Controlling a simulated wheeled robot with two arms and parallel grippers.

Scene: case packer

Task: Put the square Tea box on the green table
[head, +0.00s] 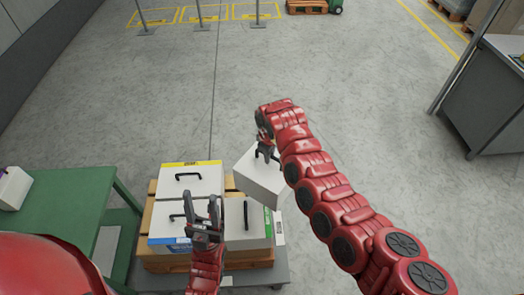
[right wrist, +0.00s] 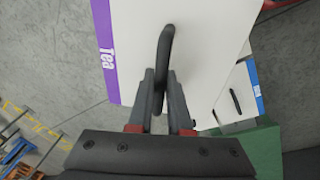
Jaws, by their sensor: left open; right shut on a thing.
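The white Tea box (head: 260,183) hangs from my right gripper (head: 266,150) at the back right of the pallet stack. In the right wrist view, the Tea box (right wrist: 195,60) shows a purple band with the word Tea. There my right gripper (right wrist: 161,92) is shut on its black handle. My left gripper (head: 203,203) is open and empty, in front of and over the boxes on the pallet. The green table (head: 75,205) stands at the left in the head view, partly hidden by my red body.
A wooden pallet (head: 147,222) on a grey base carries several white handled boxes, including a yellow-banded one (head: 190,181). A small white box (head: 12,187) sits at the green table's far left edge. Open floor lies behind the pallet. A grey cabinet (head: 488,95) stands at right.

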